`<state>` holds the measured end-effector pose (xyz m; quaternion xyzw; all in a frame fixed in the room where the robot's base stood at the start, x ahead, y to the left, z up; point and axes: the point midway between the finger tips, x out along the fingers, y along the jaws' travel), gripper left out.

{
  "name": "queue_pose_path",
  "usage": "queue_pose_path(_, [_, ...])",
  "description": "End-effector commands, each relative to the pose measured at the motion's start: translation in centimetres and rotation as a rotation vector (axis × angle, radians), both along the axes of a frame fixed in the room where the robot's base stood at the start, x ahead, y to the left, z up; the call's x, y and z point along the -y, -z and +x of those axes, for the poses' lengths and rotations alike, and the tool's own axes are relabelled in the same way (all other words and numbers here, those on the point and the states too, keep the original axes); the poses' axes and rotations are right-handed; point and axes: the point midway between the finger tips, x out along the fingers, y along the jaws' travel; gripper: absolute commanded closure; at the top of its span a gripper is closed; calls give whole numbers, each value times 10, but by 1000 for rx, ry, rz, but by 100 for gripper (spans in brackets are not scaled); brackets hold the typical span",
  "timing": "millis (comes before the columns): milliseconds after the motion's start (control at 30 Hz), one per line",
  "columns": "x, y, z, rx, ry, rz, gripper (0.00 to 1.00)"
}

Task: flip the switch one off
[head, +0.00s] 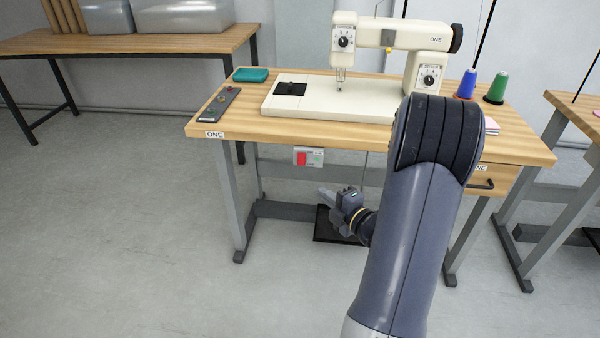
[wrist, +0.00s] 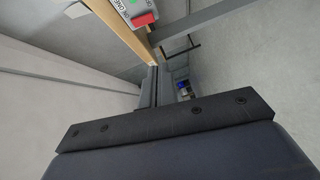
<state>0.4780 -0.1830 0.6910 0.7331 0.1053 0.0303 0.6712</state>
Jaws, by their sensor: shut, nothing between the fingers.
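The switch one (head: 309,151) is a small pale box under the front edge of the table labelled ONE. It has a red button on its left and a green button on its right. In the wrist view the switch (wrist: 137,8) is at the top edge, partly cut off, with its red button in sight. My gripper (head: 322,191) is shut and empty, below and slightly right of the switch, apart from it. In the wrist view the fingers of my gripper (wrist: 152,88) point away from the camera and touch nothing visible.
The table (head: 225,118) carries a white sewing machine (head: 390,35). A dark pedal (head: 325,228) is on the floor behind my gripper. Table legs and a crossbar stand near my arm. Another table (head: 570,100) is at the right. Floor at the left front is clear.

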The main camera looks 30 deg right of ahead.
Motion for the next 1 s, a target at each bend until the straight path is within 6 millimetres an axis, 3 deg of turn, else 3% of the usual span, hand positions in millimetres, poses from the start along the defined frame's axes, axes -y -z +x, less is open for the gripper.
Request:
queue_pose_path(267, [-3,2,11,-2,-2,0,100])
queue_pose_path(733, [-21,12,103,0,-2,1,100])
queue_pose_path(1000, [0,15,126,-1,2,1,100])
